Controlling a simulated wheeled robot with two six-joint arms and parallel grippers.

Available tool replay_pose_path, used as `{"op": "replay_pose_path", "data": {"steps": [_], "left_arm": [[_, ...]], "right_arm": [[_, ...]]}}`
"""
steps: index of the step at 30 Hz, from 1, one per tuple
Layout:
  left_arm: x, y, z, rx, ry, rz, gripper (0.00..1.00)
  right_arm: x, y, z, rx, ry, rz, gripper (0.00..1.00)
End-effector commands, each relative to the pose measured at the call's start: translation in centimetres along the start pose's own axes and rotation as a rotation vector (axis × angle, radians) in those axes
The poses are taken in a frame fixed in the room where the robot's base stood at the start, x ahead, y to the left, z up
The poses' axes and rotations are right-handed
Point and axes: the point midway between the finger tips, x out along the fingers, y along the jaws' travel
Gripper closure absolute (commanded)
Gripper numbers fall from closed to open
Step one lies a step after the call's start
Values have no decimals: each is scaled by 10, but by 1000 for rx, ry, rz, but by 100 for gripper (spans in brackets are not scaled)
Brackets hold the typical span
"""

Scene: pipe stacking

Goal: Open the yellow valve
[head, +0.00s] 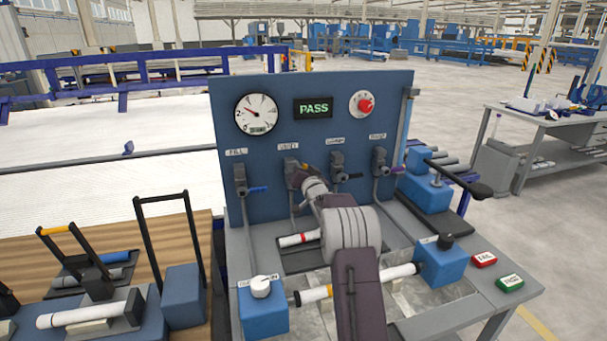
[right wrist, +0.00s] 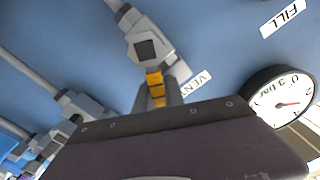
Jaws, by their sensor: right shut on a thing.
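The yellow valve (head: 303,166) is on the blue panel under the VENT label, second from the left in the row. In the right wrist view its yellow handle (right wrist: 154,84) sits between my fingers, below the grey valve body (right wrist: 146,48). My right gripper (head: 304,178) is shut on this handle; it also shows in the right wrist view (right wrist: 157,100). My right wrist and arm hide part of the panel and bench below the valve. My left gripper is not in view.
The FILL valve with a blue handle (head: 257,189) is left of it; a purple-handled valve (head: 354,176) is to the right. A gauge (head: 257,113), a PASS display (head: 313,108) and a red knob (head: 365,104) sit above. A white pipe (head: 315,295) lies between blue clamp blocks.

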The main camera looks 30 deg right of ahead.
Motion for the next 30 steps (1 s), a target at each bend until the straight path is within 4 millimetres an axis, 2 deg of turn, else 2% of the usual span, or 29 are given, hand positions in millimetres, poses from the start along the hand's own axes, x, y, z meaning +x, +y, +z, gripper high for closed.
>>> {"op": "replay_pose_path", "data": {"steps": [3,15,30], "left_arm": [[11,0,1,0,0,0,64],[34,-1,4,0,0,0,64],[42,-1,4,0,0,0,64]], "right_arm": [[0,-5,3,-103,2,-2,100],[0,-20,6,-397,3,-2,100],[0,-27,8,-525,1,-1,100]]}}
